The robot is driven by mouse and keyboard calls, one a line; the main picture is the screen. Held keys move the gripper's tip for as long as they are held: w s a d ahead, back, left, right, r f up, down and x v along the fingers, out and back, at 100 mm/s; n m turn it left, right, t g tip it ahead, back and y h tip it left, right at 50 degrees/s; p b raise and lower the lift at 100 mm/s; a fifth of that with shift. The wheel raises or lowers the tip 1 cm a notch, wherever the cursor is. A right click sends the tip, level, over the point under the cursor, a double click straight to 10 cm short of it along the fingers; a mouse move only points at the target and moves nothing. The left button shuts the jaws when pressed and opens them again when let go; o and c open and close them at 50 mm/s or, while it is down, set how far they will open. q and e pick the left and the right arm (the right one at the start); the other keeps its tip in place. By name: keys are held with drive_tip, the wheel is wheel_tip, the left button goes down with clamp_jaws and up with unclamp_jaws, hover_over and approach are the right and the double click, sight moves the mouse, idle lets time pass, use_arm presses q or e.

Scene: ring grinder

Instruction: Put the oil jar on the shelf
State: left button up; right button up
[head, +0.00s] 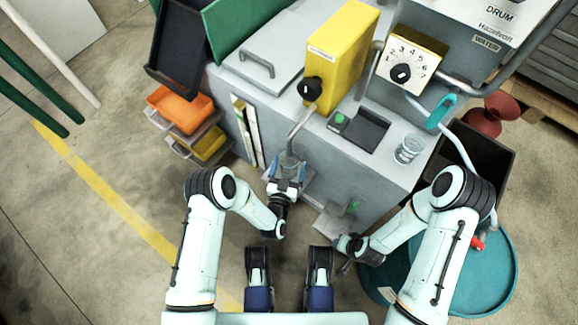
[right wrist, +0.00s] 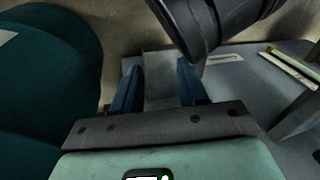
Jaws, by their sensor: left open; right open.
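A small clear glass jar (head: 408,149) stands upright on the right end of the grey machine's top in the head view. My left gripper (head: 287,168) is open at the machine's front, below the metal spout. A greyish, glassy shape shows between its fingers; I cannot tell whether it is the oil jar. My right gripper is open and empty in the right wrist view (right wrist: 157,88), with a grey plate visible beyond its fingers. In the head view it is low, near a small grey ledge (head: 333,222) on the machine's front. I cannot tell which surface is the shelf.
A yellow tank (head: 341,55) with a black knob and spout stands on the machine. Orange (head: 180,108) and yellow trays jut from its left side. A teal drum (head: 495,275) stands at the right, close to my right arm.

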sight(287, 174)
use_arm(q)
drive_tip(key=shift+s+r, duration=0.2)
drive_tip(key=p+v, duration=0.1)
drive_tip(key=v, duration=0.2)
drive_tip(key=shift+s+a, duration=0.1)
drive_tip(key=shift+s, duration=0.1)
drive_tip(key=p+v, duration=0.3)
drive_tip(key=v, duration=0.5)
use_arm(e)
wheel_tip(287, 174, up, 5)
drive_tip(key=s+a+y, duration=0.1)
drive_tip(key=s+a, duration=0.1)
drive_tip(key=shift+s+a+r+g, duration=0.15)
drive_tip(key=shift+s+a+g, duration=0.25)
